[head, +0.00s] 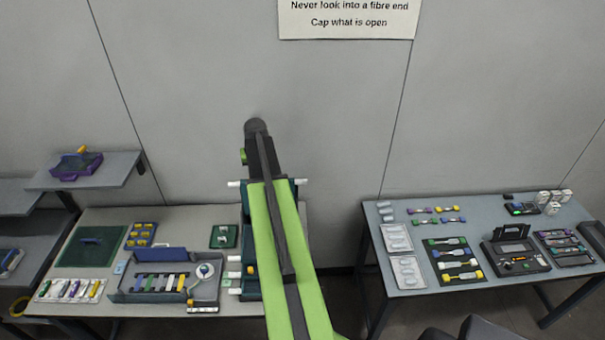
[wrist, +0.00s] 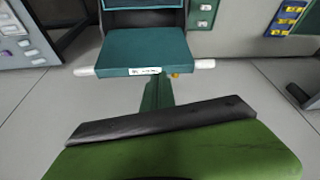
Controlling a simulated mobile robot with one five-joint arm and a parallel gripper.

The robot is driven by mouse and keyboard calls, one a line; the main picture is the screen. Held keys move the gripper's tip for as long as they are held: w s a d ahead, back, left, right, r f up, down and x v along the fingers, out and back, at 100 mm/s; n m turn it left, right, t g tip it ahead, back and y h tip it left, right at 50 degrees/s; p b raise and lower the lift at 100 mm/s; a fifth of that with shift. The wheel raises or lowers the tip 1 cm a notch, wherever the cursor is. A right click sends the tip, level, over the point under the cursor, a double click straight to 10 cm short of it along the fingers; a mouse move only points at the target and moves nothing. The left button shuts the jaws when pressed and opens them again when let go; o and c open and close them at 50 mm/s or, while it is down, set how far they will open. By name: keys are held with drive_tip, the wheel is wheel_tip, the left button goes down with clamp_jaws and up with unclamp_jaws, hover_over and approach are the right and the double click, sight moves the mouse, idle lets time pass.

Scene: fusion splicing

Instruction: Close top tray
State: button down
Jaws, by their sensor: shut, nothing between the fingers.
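The top tray (wrist: 140,55) is a flat teal slab with a small white label on its front edge and a white peg on each side. It sits in front of a dark teal housing in the wrist view and seems to stick out from it. In the head view, my arm hides most of the tray, and its white pegs show on both sides (head: 234,183). My gripper (wrist: 158,84) is shut and empty, pointing at the tray's front edge; I cannot tell whether it touches. In the head view, the arm's far end covers the fingers.
More white pegs show lower on the stack. The right table (head: 386,214) carries splicing gear. Floor between the tables is clear.

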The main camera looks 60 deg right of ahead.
drive_tip(key=s+d+m+h, duration=0.1)
drive_tip(key=s+d, duration=0.4)
drive_tip(key=d, duration=0.3)
drive_tip(key=s+d+m, duration=0.1)
drive_tip(key=s+d, duration=0.4)
drive_tip(key=d, duration=0.2)
drive_tip(key=b+x, duration=1.1)
drive_tip(key=s+a, duration=0.1)
drive_tip(key=s+a+r+p, duration=0.1)
drive_tip(key=a, duration=0.1)
drive_tip(key=shift+s+a+r+p, duration=0.15)
drive_tip(key=shift+s+r+p, duration=0.05)
drive_tip(key=shift+s+p, duration=0.1)
drive_tip(key=shift+w, duration=0.1)
